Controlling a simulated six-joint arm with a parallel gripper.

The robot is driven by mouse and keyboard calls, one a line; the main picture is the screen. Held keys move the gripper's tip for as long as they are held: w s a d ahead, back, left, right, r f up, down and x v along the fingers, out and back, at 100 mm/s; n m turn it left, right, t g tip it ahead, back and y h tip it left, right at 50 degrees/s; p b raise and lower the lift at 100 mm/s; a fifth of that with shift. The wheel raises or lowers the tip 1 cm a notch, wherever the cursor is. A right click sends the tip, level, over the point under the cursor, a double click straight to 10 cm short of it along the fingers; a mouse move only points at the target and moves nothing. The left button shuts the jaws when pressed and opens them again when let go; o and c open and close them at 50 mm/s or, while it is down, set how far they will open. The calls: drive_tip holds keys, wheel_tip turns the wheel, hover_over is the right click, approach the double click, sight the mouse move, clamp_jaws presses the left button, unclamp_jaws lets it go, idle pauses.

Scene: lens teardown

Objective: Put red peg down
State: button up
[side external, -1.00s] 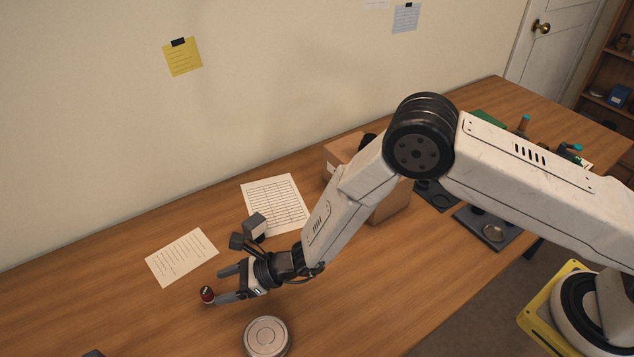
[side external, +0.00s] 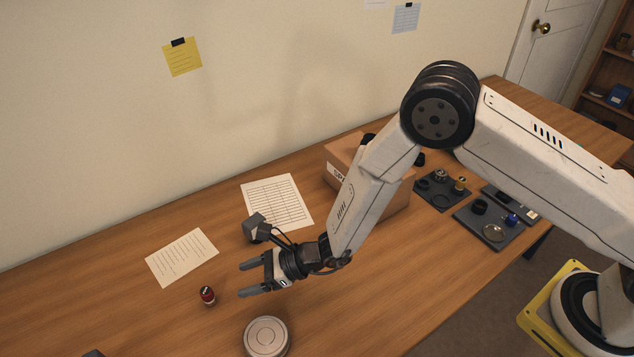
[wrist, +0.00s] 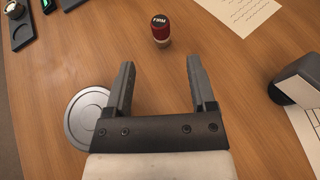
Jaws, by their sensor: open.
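The red peg (side external: 207,295) stands upright on the wooden table, clear of my gripper. In the wrist view the red peg (wrist: 161,29) has a black top with pale lettering that looks like "FIRM" and a pale lower end. My gripper (side external: 241,279) is open and empty, to the right of the peg in the side view. In the wrist view the open fingers of my gripper (wrist: 162,75) point toward the peg, with a gap of bare table between.
A round grey metal disc (side external: 266,338) lies near my gripper. Paper sheets (side external: 181,257) (side external: 277,203) lie behind. A cardboard box (side external: 345,165) and dark trays with small parts (side external: 462,214) are to the right. The table left of the peg is clear.

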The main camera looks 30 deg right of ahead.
drive_tip(key=shift+s+d+r+n, duration=0.1)
drive_tip(key=shift+d+r+n, duration=0.05)
drive_tip(key=shift+r+n, duration=0.2)
drive_tip(key=s+d+r+n+g+h, duration=0.1)
drive_tip(key=s+d+r+n+h, duration=0.3)
drive_tip(key=d+n, duration=0.3)
drive_tip(key=s+d+r+n+g+h, duration=0.1)
drive_tip(key=s+d+r+n+h, duration=0.3)
drive_tip(key=d, duration=1.2)
drive_tip(key=s+d+r+n+g+h, duration=0.1)
drive_tip(key=s+d+r+n+h, duration=0.3)
drive_tip(key=d+n, duration=0.7)
wheel_tip(320, 180, up, 2)
drive_tip(key=s, duration=0.2)
drive_tip(key=shift+s+d+r+n, duration=0.2)
drive_tip(key=shift+s+n, duration=0.15)
drive_tip(key=shift+s, duration=0.05)
